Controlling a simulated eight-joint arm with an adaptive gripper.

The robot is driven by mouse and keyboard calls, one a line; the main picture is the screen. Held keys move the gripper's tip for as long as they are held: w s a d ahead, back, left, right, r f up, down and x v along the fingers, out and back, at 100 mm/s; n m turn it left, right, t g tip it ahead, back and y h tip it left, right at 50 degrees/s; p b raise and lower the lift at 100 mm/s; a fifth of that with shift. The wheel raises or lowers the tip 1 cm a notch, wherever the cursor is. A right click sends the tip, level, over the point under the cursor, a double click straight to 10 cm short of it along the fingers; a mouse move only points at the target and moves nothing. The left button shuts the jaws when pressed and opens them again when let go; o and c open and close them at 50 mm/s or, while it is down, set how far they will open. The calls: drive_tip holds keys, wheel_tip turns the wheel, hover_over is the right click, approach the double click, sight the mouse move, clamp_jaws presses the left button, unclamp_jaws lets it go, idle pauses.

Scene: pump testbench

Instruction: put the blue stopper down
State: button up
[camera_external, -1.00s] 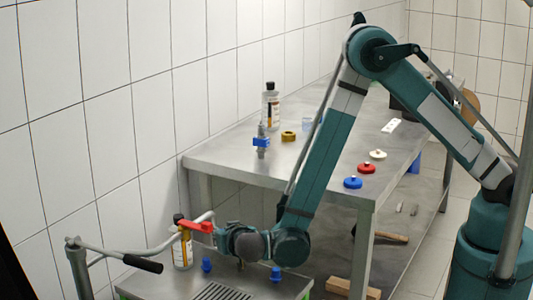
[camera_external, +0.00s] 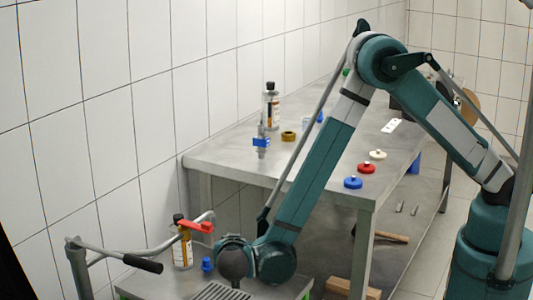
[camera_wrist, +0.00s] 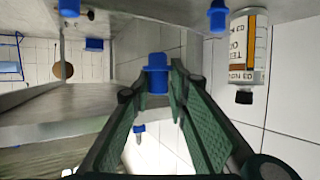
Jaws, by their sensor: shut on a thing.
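In the wrist view a blue stopper (camera_wrist: 157,72) sits between the fingertips of my gripper (camera_wrist: 160,84), which is shut on it. Another blue stopper (camera_wrist: 217,15) shows at the top of the wrist view, beside a labelled bottle (camera_wrist: 249,45). A further blue piece (camera_wrist: 69,8) is at the top left. In the external view one blue stopper (camera_external: 206,264) stands on the low metal bench (camera_external: 135,284), left of my wrist. My fingers and the held stopper are hidden there by my own wrist. I cannot tell whether the held stopper touches a surface.
A red-handled valve (camera_external: 200,227), a bottle (camera_external: 183,248) and a black-handled lever (camera_external: 142,264) stand left of my wrist. The bench has a slotted grate (camera_external: 220,292).

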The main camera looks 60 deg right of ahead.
drive_tip(key=shift+f, duration=0.1)
drive_tip(key=shift+f+b, duration=0.9)
drive_tip(key=shift+f, duration=2.15)
drive_tip(key=shift+f+b, duration=0.55)
drive_tip(key=shift+f, duration=1.3)
drive_tip(key=o, duration=0.8)
drive_tip(key=shift+f, duration=0.1)
drive_tip(key=shift+v, duration=0.85)
drive_tip(key=p+v, duration=0.2)
drive_tip(key=v, duration=0.8)
drive_tip(key=shift+a+p, duration=0.1)
drive_tip(key=shift+p, duration=0.25)
